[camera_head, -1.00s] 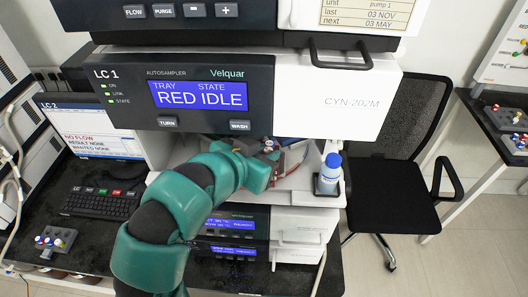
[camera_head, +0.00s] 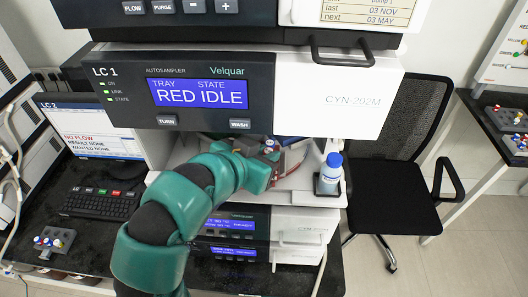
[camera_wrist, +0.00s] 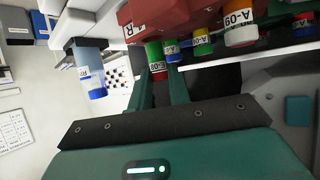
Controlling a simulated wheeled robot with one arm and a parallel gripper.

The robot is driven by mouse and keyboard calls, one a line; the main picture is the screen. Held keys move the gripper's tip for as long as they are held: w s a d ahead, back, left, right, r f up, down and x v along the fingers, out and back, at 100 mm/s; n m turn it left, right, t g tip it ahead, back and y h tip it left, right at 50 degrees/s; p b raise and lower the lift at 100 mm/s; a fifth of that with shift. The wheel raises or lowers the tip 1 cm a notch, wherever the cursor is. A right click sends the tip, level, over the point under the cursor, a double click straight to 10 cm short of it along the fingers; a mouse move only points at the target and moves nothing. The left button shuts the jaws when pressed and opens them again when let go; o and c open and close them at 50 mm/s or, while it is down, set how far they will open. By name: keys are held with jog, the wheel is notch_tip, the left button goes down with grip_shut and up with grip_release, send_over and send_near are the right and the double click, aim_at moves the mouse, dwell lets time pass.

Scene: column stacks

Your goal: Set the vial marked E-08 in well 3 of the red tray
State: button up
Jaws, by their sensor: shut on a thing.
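The vial marked E-08 (camera_wrist: 153,55), with a green band and a white label, is between the fingers of my gripper (camera_wrist: 155,76) in the wrist view. My gripper is shut on it. The wrist view is upside down. The red tray (camera_wrist: 180,12), with a white R tag, is at its top edge, right by the vial's far end. I cannot tell whether the vial is inside a well. The well numbers are not readable. In the head view my gripper (camera_head: 268,152) is inside the autosampler opening, and my arm hides most of the tray.
Several vials, one marked A-09 (camera_wrist: 239,22), stand in the tray close beside my gripper. A blue-capped bottle (camera_head: 330,173) stands at the opening's right side. The autosampler front (camera_head: 300,95), whose display reads TRAY RED, STATE IDLE, overhangs my gripper. A grey vial rack (camera_head: 54,241) is at lower left.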

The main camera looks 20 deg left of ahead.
jog(key=shift+f+b, duration=0.5)
jog(key=shift+f, duration=0.3)
dwell(0.4)
jog(key=o, duration=0.8)
jog(key=shift+o, duration=0.2)
jog(key=p+v, duration=0.2)
jog(key=v, duration=1.5)
jog(key=shift+s, duration=0.25)
